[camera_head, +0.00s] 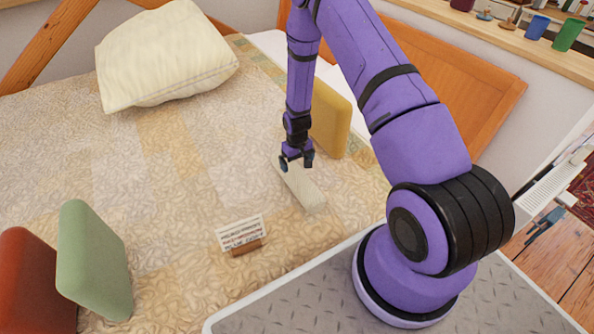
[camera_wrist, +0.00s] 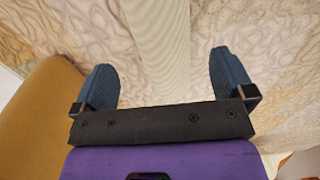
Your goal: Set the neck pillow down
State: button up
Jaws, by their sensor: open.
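A pale cream, ribbed roll-shaped pillow (camera_head: 303,188), which looks like the neck pillow, lies on the quilted bed (camera_head: 190,190) near my gripper. My gripper (camera_head: 296,160) is just over the pillow's far end, pointing down. In the wrist view the pillow (camera_wrist: 162,45) runs between and beyond the two blue fingertips of my gripper (camera_wrist: 165,75). The fingers are wide apart, with a gap on each side of the pillow. The pillow's near part in the wrist view is hidden by the gripper body.
A yellow cushion (camera_head: 330,118) stands close behind my gripper and shows at the wrist view's left (camera_wrist: 42,115). A large cream pillow (camera_head: 165,55) lies at the back left. Green (camera_head: 95,260) and red (camera_head: 35,280) cushions stand front left. A small printed card (camera_head: 240,233) stands on the bed.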

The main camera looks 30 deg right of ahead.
jog(key=shift+r, duration=1.4)
notch_tip(320, 180, up, 27)
jog(key=a+t, duration=0.2)
jog(key=a, duration=0.1)
jog(key=s+a+r+t, duration=0.1)
jog(key=s+r, duration=0.4)
jog(key=r, duration=0.3)
jog(key=s+a+r, duration=0.1)
jog(key=s+r, duration=0.4)
jog(key=r, duration=0.3)
jog(key=s+a+r+t, duration=0.1)
jog(key=s+r, duration=0.4)
jog(key=s, duration=0.5)
jog(key=s+a+r+t, duration=0.1)
jog(key=s+r, duration=0.3)
jog(key=s, duration=0.7)
jog(key=shift+s+a+r, duration=0.3)
jog(key=shift+a+r, duration=0.1)
